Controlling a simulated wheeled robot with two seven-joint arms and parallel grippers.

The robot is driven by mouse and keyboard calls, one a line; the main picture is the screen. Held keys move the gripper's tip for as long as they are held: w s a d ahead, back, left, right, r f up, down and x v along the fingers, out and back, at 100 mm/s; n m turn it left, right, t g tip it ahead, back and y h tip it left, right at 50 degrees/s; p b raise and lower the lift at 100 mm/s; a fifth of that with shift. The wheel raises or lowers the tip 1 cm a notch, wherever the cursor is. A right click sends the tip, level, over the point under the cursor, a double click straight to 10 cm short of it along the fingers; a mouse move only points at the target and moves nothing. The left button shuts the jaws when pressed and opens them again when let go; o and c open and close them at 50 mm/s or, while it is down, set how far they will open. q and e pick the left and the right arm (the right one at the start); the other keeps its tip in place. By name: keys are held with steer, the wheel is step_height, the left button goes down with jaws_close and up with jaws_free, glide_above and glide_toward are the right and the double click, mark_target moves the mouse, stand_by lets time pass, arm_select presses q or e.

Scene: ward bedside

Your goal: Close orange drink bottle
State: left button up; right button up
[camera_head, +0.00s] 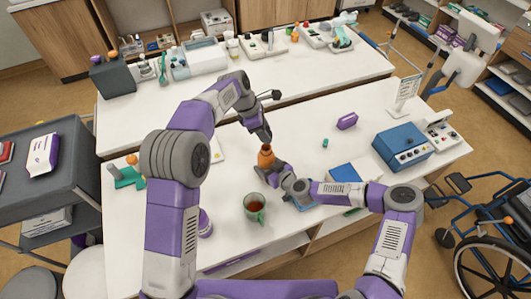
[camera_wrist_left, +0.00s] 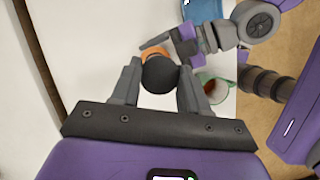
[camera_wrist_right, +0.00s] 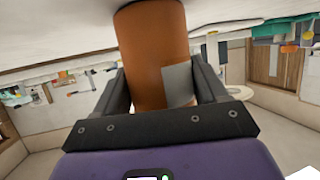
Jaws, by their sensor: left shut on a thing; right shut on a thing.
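The orange drink bottle (camera_head: 266,158) stands upright near the middle of the front table. My right gripper (camera_head: 276,166) is shut on its body from the right side. In the right wrist view the orange body (camera_wrist_right: 150,45) with a grey patch fills the space between the fingers. My left gripper (camera_head: 266,146) points down at the bottle's top. In the left wrist view a dark round cap (camera_wrist_left: 160,75) sits between its fingers, over the orange body (camera_wrist_left: 152,51). Whether the cap is fully seated on the neck cannot be told.
A green mug (camera_head: 254,207) with brown drink stands just in front of the bottle. A blue box device (camera_head: 403,146), a purple box (camera_head: 347,121) and a small green item (camera_head: 325,143) are to the right. A purple-labelled bottle (camera_head: 205,224) stands at left front.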

mark_target(270, 154)
arm_select(q)
steer(key=shift+f, duration=1.85)
steer(key=shift+f, duration=0.9)
steer(key=shift+f, duration=0.55)
arm_select(e)
jaws_close()
arm_select(q)
steer(key=m+g, duration=0.1)
steer(key=m, duration=0.1)
steer(key=m+g, duration=0.1)
steer(key=m, duration=0.2)
steer(key=shift+w+d+f, duration=0.1)
steer(key=shift+w+d, duration=0.05)
steer(key=shift+w, duration=0.05)
steer(key=m+g+y, duration=0.1)
steer(key=m, duration=0.2)
steer(key=shift+m+g, duration=0.3)
steer(key=shift+m, duration=0.6)
